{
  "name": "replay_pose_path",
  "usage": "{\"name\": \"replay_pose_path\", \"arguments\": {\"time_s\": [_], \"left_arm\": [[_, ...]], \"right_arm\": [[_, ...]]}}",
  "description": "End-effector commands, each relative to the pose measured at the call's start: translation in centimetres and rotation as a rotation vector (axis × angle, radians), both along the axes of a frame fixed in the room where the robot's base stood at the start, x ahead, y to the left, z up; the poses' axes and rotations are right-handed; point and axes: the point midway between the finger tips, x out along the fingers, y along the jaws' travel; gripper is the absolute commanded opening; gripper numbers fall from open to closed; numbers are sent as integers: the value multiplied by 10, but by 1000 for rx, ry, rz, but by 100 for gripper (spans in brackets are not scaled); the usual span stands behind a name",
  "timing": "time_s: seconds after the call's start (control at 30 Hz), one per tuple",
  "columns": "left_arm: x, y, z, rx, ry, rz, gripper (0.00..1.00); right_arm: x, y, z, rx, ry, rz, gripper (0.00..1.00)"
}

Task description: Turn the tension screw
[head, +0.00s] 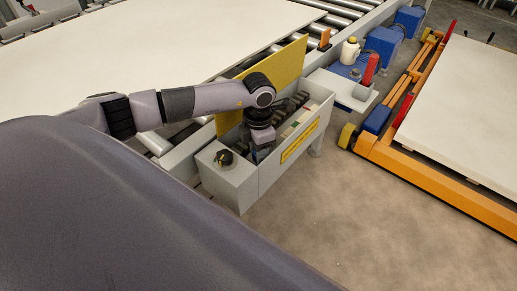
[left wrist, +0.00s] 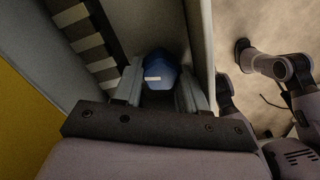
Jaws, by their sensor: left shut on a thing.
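The tension screw shows in the left wrist view as a blue knob (left wrist: 160,72) with a white mark on its face. My left gripper (left wrist: 160,92) is shut on it, one finger on each side. In the head view my left gripper (head: 263,148) reaches down into the near end of an open grey housing (head: 239,187), and the arm and housing wall hide the screw there. A dark toothed belt (head: 291,106) lies inside the housing; dark and light bars also show in the left wrist view (left wrist: 88,40).
A yellow cover panel (head: 284,66) stands upright behind the housing. A black knob (head: 224,157) sits on the housing's near end. A white bottle (head: 349,50) and a red-topped part (head: 370,70) stand beyond. An orange frame (head: 430,170) stands right; open floor lies between.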

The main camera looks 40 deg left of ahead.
Motion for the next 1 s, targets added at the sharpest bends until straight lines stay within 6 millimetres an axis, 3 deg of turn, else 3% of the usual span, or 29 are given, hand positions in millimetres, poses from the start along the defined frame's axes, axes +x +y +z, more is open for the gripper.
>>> {"name": "replay_pose_path", "arguments": {"time_s": [0.3,0.77,0.8,0.87,1.0], "left_arm": [[-1,1,-1,4,5,98,11],[-2,1,-1,3,5,111,11],[-2,1,-1,3,5,111,48],[-1,1,-1,3,5,110,67],[-2,0,-1,1,5,108,67]], "right_arm": [[0,-1,1,-2,-3,0,0],[1,-1,1,-3,-4,-1,0],[1,-1,1,-3,-4,-1,0],[1,-1,1,-2,-3,-2,0],[1,-1,1,-2,-3,-2,0]]}}
